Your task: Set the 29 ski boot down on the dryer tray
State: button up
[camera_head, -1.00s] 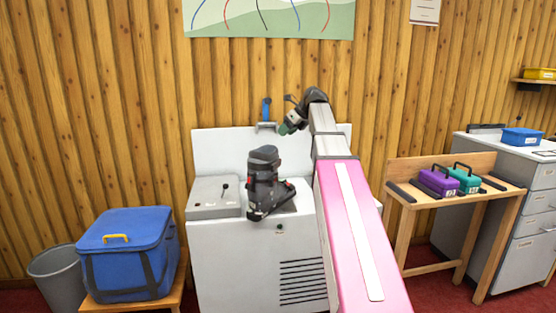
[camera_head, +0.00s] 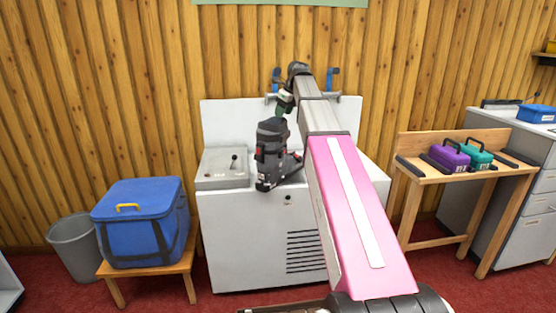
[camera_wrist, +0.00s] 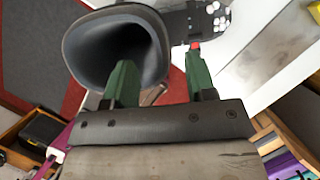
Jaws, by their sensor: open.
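A dark grey ski boot (camera_head: 271,150) with red details stands upright near the front edge of the white bench (camera_head: 240,225). Its number is not readable. My gripper (camera_head: 284,104) is at the top of the boot in the head view. In the wrist view my gripper (camera_wrist: 160,75) is open, with two green fingers. One finger overlaps the hollow cuff of the boot (camera_wrist: 85,45) and the other is outside it, beside the buckle side. I cannot tell whether they touch it. I cannot pick out a dryer tray with certainty.
A grey box with a lever (camera_head: 222,168) sits left of the boot. Blue-handled fittings (camera_head: 276,78) are on the back panel. A blue cooler (camera_head: 138,222) on a stool stands left. A wooden table (camera_head: 440,176) with purple (camera_head: 449,158) and teal (camera_head: 478,155) cases stands right.

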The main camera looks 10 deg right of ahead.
aim_at(281, 120)
jog(key=x, duration=0.4)
jog(key=shift+w+f, duration=0.15)
jog(key=shift+f, duration=0.15)
grip_shut()
jog(key=shift+w+d+r, duration=0.1)
dwell(1.0)
